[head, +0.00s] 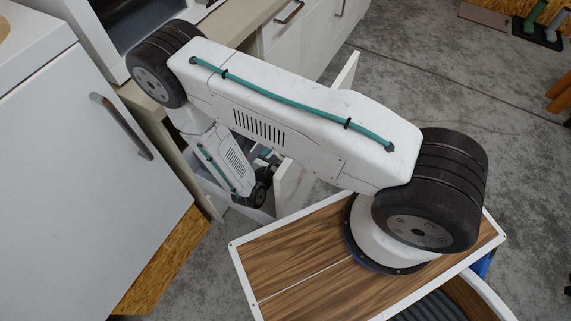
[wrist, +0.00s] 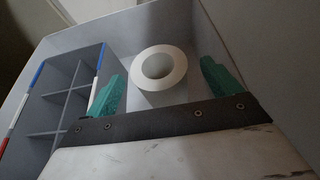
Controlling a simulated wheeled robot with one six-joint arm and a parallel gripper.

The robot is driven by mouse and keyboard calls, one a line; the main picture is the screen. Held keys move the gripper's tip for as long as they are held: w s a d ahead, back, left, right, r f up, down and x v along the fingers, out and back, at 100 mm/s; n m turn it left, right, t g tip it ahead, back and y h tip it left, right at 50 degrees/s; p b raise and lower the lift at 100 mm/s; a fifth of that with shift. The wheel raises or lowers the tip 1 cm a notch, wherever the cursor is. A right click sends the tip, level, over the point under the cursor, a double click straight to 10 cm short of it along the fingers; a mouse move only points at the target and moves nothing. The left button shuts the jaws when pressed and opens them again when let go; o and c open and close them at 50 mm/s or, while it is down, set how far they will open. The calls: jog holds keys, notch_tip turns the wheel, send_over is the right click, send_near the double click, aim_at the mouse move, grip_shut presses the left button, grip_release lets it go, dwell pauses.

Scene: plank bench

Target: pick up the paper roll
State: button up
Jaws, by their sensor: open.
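The paper roll (wrist: 160,84) is a white cylinder standing on end, with its round top and central hole facing the wrist camera. It stands inside a grey-walled drawer. My gripper (wrist: 164,88) is open, with one teal fingertip on the left of the roll and the other on the right. Gaps show between the roll and both fingertips, and nothing is held. The roll's lower part is hidden behind the gripper's dark bar. In the head view my arm reaches down into the open drawer (head: 291,190); the roll is not visible there.
A divided organizer (wrist: 68,98) with blue, white and red edging stands left of the roll in the drawer. Drawer walls rise close behind and to the right. In the head view, a white cabinet (head: 70,190) with a bar handle stands at the left. Open concrete floor (head: 430,85) lies at the right.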

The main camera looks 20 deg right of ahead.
jog(key=x, duration=0.3)
jog(key=shift+w+d+f, duration=0.15)
jog(key=shift+w+d, duration=0.1)
jog(key=shift+w, duration=0.1)
jog(key=c, duration=1.5)
jog(key=shift+o, duration=0.2)
